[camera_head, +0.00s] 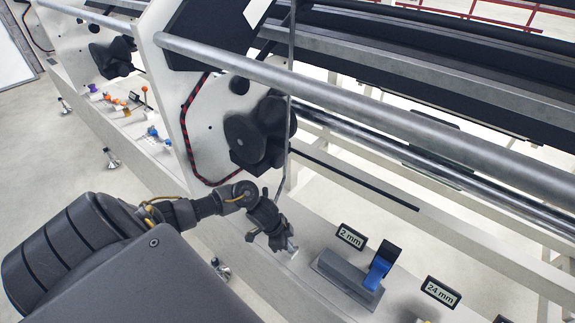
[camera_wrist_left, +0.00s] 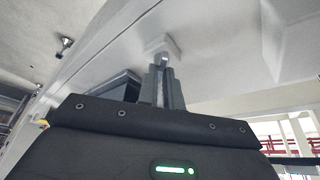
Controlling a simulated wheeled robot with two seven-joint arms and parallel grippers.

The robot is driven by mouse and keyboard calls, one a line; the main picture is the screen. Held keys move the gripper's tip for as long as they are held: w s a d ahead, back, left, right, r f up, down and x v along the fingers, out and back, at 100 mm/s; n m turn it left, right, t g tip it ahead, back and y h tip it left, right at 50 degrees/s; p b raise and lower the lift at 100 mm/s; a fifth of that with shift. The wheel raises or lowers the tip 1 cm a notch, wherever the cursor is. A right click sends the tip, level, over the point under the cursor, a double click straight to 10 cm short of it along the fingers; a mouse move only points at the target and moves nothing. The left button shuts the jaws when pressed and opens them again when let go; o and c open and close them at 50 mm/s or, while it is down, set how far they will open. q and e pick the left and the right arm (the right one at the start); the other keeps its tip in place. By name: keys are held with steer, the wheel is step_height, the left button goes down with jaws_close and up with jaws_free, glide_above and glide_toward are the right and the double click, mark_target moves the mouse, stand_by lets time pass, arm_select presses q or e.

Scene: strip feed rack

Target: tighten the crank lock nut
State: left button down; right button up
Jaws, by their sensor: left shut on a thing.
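My left gripper (camera_head: 288,246) reaches down to the white beam at the foot of the rack. In the left wrist view its two grey fingers (camera_wrist_left: 163,80) are together, shut on a small shiny metal part (camera_wrist_left: 164,58). The part appears to be the crank lock nut; the fingers hide most of it. It sits at a small white block (camera_wrist_left: 160,46) on the white surface. I cannot tell from these frames how tight it is. My right gripper is not in view.
A blue-and-black lever (camera_head: 379,266) on a grey base stands right of the gripper, between the "2 mm" sign (camera_head: 350,236) and the "24 mm" sign (camera_head: 440,292). A black round housing (camera_head: 258,133) and long metal bars (camera_head: 400,124) are above and behind.

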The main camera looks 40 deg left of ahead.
arm_select(q)
steer(key=m, duration=0.1)
steer(key=m+g, duration=0.1)
steer(key=m, duration=0.1)
steer(key=shift+w+a+h+b, duration=0.15)
steer(key=shift+w+h+b, duration=0.05)
steer(key=shift+h+b, duration=0.2)
steer(key=m+g+b, duration=0.1)
steer(key=m, duration=0.1)
steer(key=m+b, duration=0.1)
steer(key=m, duration=0.2)
steer(key=shift+w+g, duration=0.15)
steer(key=shift+g, duration=0.25)
steer(key=c, duration=1.6)
jaws_free()
steer(key=shift+o, duration=0.2)
steer(key=b+v, duration=0.1)
steer(key=v, duration=0.9)
steer(key=shift+a+r, duration=0.3)
steer(key=shift+a, duration=0.05)
